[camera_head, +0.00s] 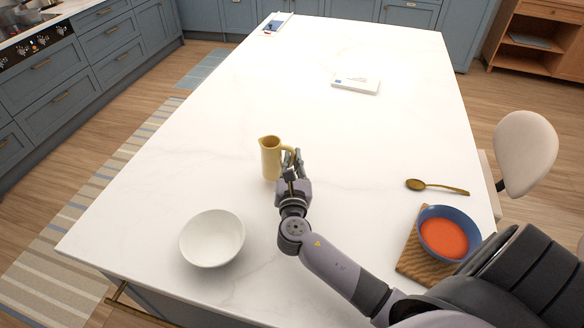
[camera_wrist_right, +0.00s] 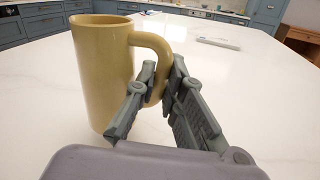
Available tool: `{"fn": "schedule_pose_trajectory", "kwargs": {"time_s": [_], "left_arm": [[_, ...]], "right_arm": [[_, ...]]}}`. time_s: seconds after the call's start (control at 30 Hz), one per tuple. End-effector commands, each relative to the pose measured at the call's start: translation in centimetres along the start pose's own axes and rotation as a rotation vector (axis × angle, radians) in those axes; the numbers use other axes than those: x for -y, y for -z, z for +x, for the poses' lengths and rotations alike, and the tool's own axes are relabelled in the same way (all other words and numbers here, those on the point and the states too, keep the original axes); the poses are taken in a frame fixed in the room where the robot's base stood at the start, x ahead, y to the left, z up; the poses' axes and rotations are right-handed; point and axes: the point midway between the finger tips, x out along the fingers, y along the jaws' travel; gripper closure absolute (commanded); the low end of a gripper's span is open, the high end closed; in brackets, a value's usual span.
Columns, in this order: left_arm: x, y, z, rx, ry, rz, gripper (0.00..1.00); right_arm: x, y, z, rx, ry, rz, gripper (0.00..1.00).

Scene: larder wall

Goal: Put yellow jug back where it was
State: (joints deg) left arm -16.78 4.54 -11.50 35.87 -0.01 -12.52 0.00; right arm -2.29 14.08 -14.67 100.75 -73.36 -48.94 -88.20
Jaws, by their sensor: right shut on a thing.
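The yellow jug (camera_head: 270,158) is upright at the middle of the white island top, its handle toward the right. It fills the left of the right wrist view (camera_wrist_right: 103,75). My right gripper (camera_head: 293,165) is at the handle side of the jug. In the wrist view its fingers (camera_wrist_right: 163,85) are shut on the lower part of the handle. Whether the jug's base touches the counter is hard to tell. My left gripper is not in view.
A white bowl (camera_head: 212,238) stands front left. A blue bowl of red soup (camera_head: 446,233) sits on a wooden board (camera_head: 412,262) at right, near a spoon (camera_head: 437,187). A white box-like item (camera_head: 356,84) lies farther back. The counter around the jug is clear.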

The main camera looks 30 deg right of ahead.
Motion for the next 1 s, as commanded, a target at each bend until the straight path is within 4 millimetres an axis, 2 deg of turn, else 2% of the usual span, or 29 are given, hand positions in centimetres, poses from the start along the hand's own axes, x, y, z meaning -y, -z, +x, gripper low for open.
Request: {"fn": "schedule_pose_trajectory", "kwargs": {"time_s": [0.03, 0.17, 0.57, 0.6, 0.87, 1.0], "left_arm": [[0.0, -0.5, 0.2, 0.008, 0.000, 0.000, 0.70], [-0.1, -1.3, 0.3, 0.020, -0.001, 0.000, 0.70], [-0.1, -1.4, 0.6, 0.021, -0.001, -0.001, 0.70], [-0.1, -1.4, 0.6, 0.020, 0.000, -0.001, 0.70], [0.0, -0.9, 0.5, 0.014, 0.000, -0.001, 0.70], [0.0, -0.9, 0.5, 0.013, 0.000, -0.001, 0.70]], "right_arm": [[0.1, 1.0, 0.0, -0.001, 0.000, -0.003, 1.00], [0.3, 2.3, 0.0, 0.000, -0.001, -0.001, 1.00], [0.3, 2.8, 0.0, 0.002, -0.001, 0.001, 1.00], [0.3, 2.8, 0.0, 0.001, -0.001, 0.000, 0.89], [0.3, 2.8, 0.0, 0.000, -0.001, 0.000, 0.71], [0.3, 2.8, 0.0, 0.000, -0.001, 0.000, 0.70]]}}
